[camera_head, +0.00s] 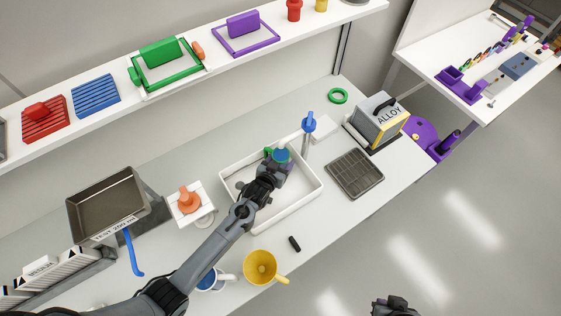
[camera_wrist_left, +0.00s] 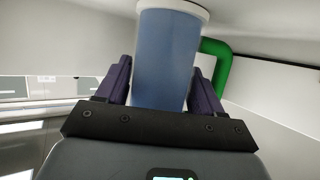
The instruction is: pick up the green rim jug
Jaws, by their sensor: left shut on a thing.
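The green rim jug (camera_head: 281,155) is at the white tray (camera_head: 306,196) in the head view, with blue and green showing at its top. My left gripper (camera_head: 272,170) is shut on it. In the left wrist view the jug (camera_wrist_left: 165,60) is a blue cylinder with a pale edge at the top and a green handle (camera_wrist_left: 218,62) at its right. It stands between the two purple fingers. I cannot tell whether it touches the tray floor. My right gripper (camera_head: 390,304) shows only partly at the bottom edge of the head view, and its jaws are unclear.
A blue-knobbed post (camera_head: 308,124) stands close behind the tray. A dark grid tray (camera_head: 355,173) and an ALLOY box (camera_head: 379,120) are to the right. A yellow mug (camera_head: 261,266), a blue-and-white mug (camera_head: 211,281) and a black piece (camera_head: 294,243) are nearer the front edge.

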